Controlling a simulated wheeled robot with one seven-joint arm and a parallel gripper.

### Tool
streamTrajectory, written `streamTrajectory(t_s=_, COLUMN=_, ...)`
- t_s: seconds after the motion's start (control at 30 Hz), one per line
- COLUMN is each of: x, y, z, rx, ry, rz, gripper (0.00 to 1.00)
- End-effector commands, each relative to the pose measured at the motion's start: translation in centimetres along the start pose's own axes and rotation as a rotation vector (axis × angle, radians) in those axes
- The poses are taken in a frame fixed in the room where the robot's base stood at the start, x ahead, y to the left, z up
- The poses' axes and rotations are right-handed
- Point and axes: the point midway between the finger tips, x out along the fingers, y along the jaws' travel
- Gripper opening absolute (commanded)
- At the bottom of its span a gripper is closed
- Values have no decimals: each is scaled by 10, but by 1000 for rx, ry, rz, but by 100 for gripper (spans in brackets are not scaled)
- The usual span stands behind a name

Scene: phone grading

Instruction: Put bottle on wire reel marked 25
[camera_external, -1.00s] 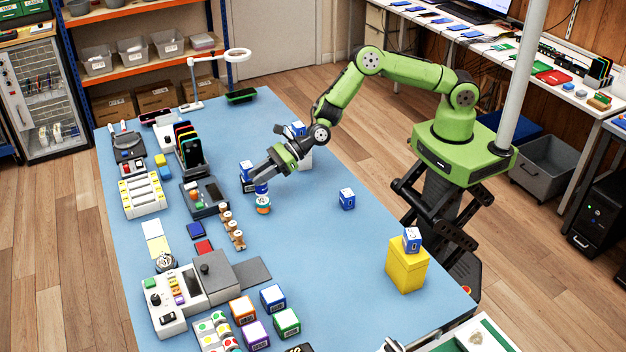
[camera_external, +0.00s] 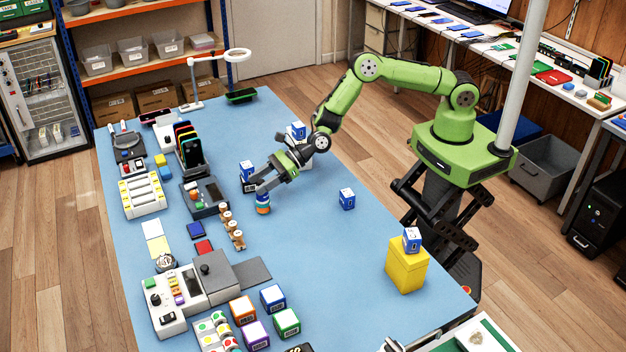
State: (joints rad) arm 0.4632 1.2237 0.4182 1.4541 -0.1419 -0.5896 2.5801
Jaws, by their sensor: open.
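My gripper (camera_external: 264,187) is open, low over the left middle of the blue table, its fingers pointing down and left. A small round item with a blue upper part and an orange band (camera_external: 263,206), which may be the bottle, stands upright just below the fingertips. I cannot tell whether the fingers touch it, or whether it stands on the table or on something low. Small brown-and-white spool-like pieces (camera_external: 232,229) stand in a row to its left and nearer the camera; they may be wire reels, but no number is readable.
A grey-and-black device (camera_external: 205,196) stands left of the gripper. Coloured cubes (camera_external: 273,298) stand at the front.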

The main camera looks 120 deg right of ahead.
Motion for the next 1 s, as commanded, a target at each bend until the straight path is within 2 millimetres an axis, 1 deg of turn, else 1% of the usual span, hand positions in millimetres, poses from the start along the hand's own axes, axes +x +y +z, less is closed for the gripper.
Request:
streamTrajectory(t_s=0.17, x=-34, y=-1, z=2, rx=2, ry=2, rz=-1, gripper=53)
streamTrajectory(t_s=0.3, x=-69, y=-2, z=1, rx=1, ry=3, rz=-2, gripper=53)
streamTrajectory(t_s=0.4, x=-91, y=-1, z=1, rx=1, ry=2, rz=-2, gripper=53)
streamTrajectory(t_s=0.5, x=-107, y=-1, z=0, rx=1, ry=1, rz=-1, gripper=53)
streamTrajectory(t_s=0.6, x=-116, y=0, z=1, rx=-2, ry=1, rz=1, gripper=53)
streamTrajectory(t_s=0.67, x=-120, y=4, z=6, rx=-45, ry=5, rz=12, gripper=53)
streamTrajectory(t_s=0.77, x=-134, y=23, z=27, rx=-287, ry=35, rz=77, gripper=53)
streamTrajectory(t_s=0.83, x=-154, y=43, z=46, rx=-570, ry=71, rz=147, gripper=53)
streamTrajectory(t_s=0.87, x=-165, y=51, z=54, rx=-706, ry=88, rz=180, gripper=53)
streamTrajectory(t_s=0.9, x=-181, y=60, z=63, rx=-885, ry=109, rz=221, gripper=53)
streamTrajectory(t_s=0.97, x=-209, y=73, z=76, rx=-1152, ry=139, rz=283, gripper=53)
streamTrajectory(t_s=1.0, x=-231, y=80, z=84, rx=-1330, ry=156, rz=325, gripper=53)
